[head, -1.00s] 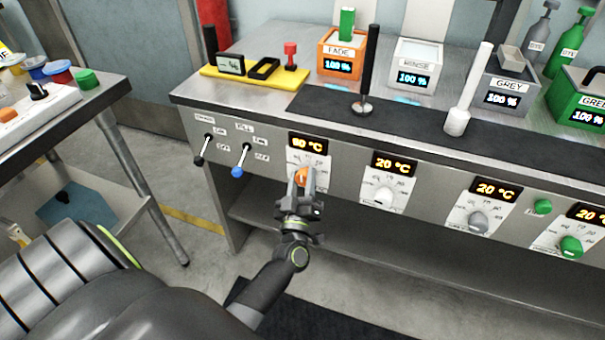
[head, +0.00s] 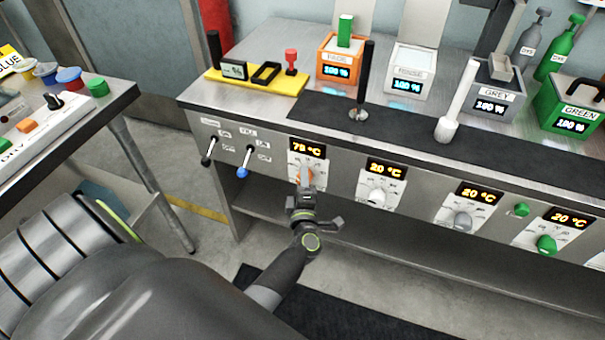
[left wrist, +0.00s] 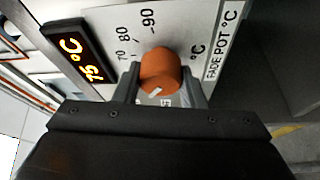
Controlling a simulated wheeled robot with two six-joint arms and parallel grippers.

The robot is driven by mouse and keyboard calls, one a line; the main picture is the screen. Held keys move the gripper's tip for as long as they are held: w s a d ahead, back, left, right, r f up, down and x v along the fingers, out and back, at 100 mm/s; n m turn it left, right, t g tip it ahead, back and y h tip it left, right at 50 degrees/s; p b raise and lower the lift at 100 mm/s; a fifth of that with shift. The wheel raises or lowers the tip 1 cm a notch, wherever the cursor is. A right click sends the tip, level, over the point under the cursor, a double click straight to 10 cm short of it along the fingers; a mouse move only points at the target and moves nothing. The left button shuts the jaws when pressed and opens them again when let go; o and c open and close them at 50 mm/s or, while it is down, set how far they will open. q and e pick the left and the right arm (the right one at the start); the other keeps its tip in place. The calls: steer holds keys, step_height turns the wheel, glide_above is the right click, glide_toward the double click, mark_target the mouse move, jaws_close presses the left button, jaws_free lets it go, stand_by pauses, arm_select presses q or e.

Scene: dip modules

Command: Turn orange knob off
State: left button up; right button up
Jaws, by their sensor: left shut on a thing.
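The orange knob (left wrist: 160,72) sits on a white dial plate with temperature marks in the left wrist view. In the head view the orange knob (head: 304,172) is mostly hidden behind my left gripper (head: 304,187). My left gripper (left wrist: 160,88) has one finger on each side of the knob and is shut on it. A pale pointer mark shows on the knob's lower part in the wrist view. The display (head: 306,148) above the knob glows orange and reads about 75 to 79 °C. My right gripper is not in view.
To the right are a white knob (head: 377,196), a grey knob (head: 463,220) and a green knob (head: 546,244), each under a display reading 20 °C. Two levers (head: 243,171) stick out left of the orange knob. A side table (head: 120,95) stands at left.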

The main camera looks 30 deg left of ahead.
arm_select(q)
steer(key=shift+r+n+p, duration=0.2)
steer(key=shift+n+p, duration=0.1)
steer(key=shift+n, duration=0.1)
steer(key=n+g+p, duration=0.1)
steer(key=n+p, duration=0.1)
steer(key=n, duration=0.1)
steer(key=shift+f+h, duration=0.15)
steer(key=shift+h, duration=0.25)
steer(key=shift+p, duration=0.45)
steer(key=shift+f+n+h, duration=0.1)
steer(key=shift+n+h, duration=0.2)
steer(key=shift+n, duration=0.1)
steer(key=o, duration=1)
